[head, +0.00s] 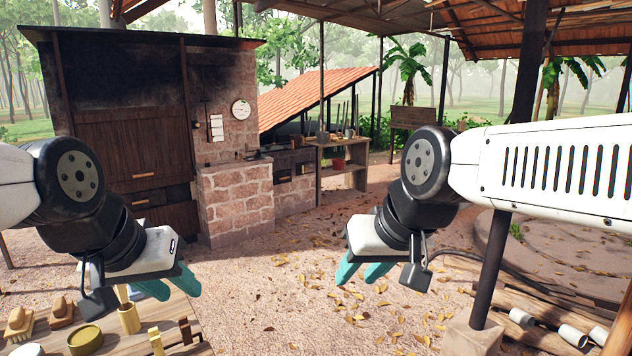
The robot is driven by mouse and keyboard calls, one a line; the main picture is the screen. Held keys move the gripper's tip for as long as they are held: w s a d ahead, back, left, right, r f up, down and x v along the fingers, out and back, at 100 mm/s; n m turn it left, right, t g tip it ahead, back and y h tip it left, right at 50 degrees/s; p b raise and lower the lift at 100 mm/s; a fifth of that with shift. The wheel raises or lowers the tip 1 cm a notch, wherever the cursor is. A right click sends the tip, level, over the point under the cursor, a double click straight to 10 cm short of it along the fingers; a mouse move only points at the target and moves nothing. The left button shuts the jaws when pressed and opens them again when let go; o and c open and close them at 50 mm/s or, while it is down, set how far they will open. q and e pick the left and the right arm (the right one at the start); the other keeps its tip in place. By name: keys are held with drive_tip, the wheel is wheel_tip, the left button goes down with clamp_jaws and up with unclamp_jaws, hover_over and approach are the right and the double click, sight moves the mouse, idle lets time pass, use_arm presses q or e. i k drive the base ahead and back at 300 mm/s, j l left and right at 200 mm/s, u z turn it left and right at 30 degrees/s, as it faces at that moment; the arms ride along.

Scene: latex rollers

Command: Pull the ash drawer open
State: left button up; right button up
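A dark wooden smokehouse front stands at the left in the head view. Low on it is a dark drawer-like panel (168,212) with a light wooden handle (141,202), and it looks closed; I take it for the ash drawer, though no label shows. Above it is a larger panel (125,140) with a similar handle. My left gripper (181,295) has teal fingers, spread apart and empty, in front of and below the drawer. My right gripper (356,281) is also open and empty, over the leaf-strewn ground near the middle. Both are well short of the handle.
A table (185,312) with brushes, a tin and a cup is at the lower left. A stone block wall (236,200) adjoins the smokehouse. The gravel ground (280,270) between is open.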

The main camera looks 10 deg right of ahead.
sight(279, 176)
drive_tip(key=i+l+z, duration=0.5)
drive_tip(key=i+l, duration=0.3)
drive_tip(key=i+l+u, duration=0.15)
drive_tip(key=i, duration=0.3)
drive_tip(key=i+l+u, duration=0.1)
drive_tip(key=i+l, duration=0.2)
drive_tip(key=i+j+u, duration=0.1)
drive_tip(key=i+u, duration=0.55)
drive_tip(key=i, duration=0.15)
drive_tip(key=i+l+u, duration=0.1)
drive_tip(key=i+u, duration=0.25)
drive_tip(key=i+z, duration=0.15)
drive_tip(key=i, duration=0.35)
drive_tip(key=i+j+z, duration=0.1)
drive_tip(key=i, duration=0.4)
drive_tip(key=i+j+z, duration=0.15)
drive_tip(key=i, duration=0.3)
drive_tip(key=i+j+z, duration=0.15)
drive_tip(key=i, duration=0.35)
drive_tip(key=i+l+z, duration=0.1)
drive_tip(key=i, duration=1.1)
drive_tip(key=i+l+z, duration=0.1)
drive_tip(key=i, duration=1.15)
drive_tip(key=i+u, duration=0.1)
drive_tip(key=i, duration=0.6)
drive_tip(key=i+l+u, duration=0.1)
drive_tip(key=i, duration=0.6)
